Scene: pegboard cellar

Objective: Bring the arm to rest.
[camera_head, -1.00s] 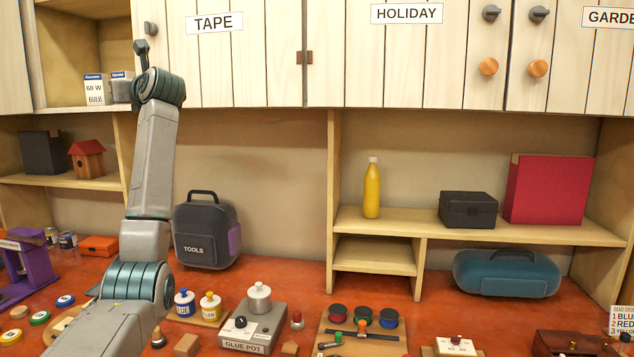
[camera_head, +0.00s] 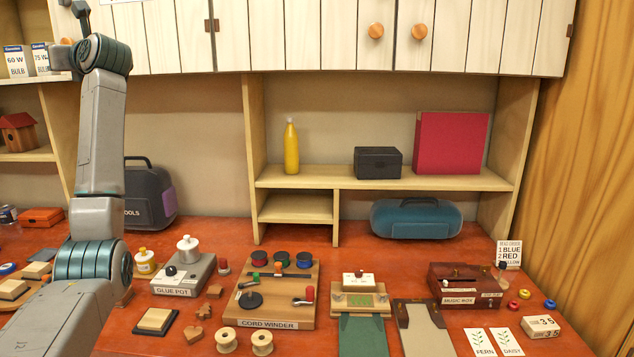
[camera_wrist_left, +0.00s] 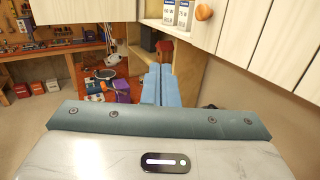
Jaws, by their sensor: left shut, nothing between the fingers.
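My left arm rises along the left side of the head view. Its gripper (camera_head: 80,10) is at the top left, close in front of the wall cabinets' lower part, partly cut by the frame edge. In the left wrist view the two blue fingers (camera_wrist_left: 160,84) lie side by side, shut with nothing between them. They point out toward the room, below the cabinet doors and near the shelf with the bulb boxes (camera_wrist_left: 176,12). My right gripper is in neither view.
The red workbench holds a glue pot (camera_head: 183,271), a cord winder (camera_head: 268,324), a music box (camera_head: 465,290) and a tools bag (camera_head: 150,197). Open shelves carry a yellow bottle (camera_head: 291,150), a black box (camera_head: 378,163) and a red binder (camera_head: 447,143). Cabinets (camera_head: 480,40) overhang the bench.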

